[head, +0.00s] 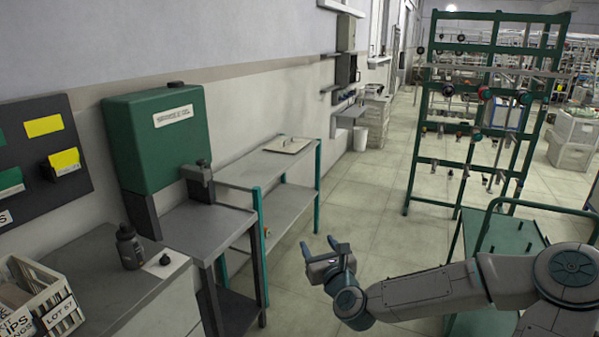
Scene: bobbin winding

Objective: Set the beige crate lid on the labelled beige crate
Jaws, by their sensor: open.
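A flat beige lid (287,145) with a small raised handle lies on the top shelf of a grey two-tier bench with teal legs. The labelled beige crate (66,318) stands at the lower left on a grey worktop, partly cut off by the picture edge. It is open-topped, has slatted sides, a "LOT 57" label, and things inside. My gripper (322,247) is open and empty, over the floor to the right of the bench. It is apart from both the lid and the crate.
A black bottle (130,247) and a small white plate with a dark knob (166,264) stand on the worktop beside the crate. A green machine (160,130) stands behind. The bench's (240,173) top is otherwise mostly clear. A green rack (416,140) stands at the right.

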